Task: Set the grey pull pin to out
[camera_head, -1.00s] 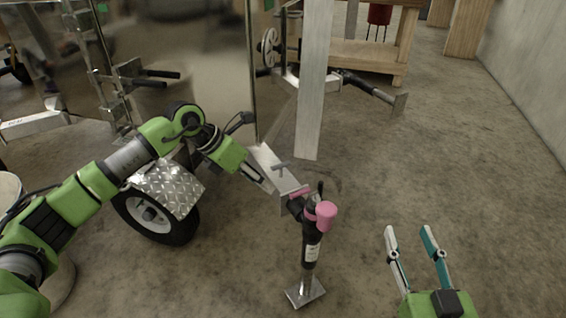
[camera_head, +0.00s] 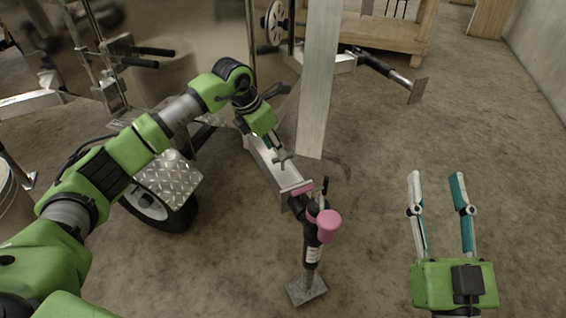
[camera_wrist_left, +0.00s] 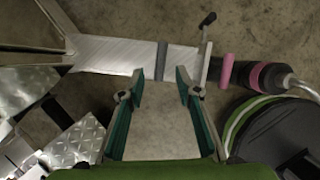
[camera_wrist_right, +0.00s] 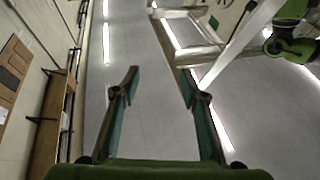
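The grey pull pin (camera_head: 282,158) shows as a small grey bar on the silver trailer drawbar (camera_head: 262,153), behind the jack. In the left wrist view a grey bar (camera_wrist_left: 161,61), which looks like the pin, lies across the drawbar. I cannot tell how far it is pulled. My left gripper (camera_head: 275,145) is just over the drawbar, close to the pin; in its wrist view its fingers (camera_wrist_left: 157,86) are apart, with the bar ahead between them and not gripped. My right gripper (camera_head: 437,180) is open and empty over bare floor at the right.
A black jack with a pink knob (camera_head: 328,226) stands at the drawbar's end, with a pink bar (camera_head: 302,188) beside it. A tall metal post (camera_head: 318,85) rises behind the drawbar. A wheel under a tread-plate fender (camera_head: 165,180) is at left. Floor at right is clear.

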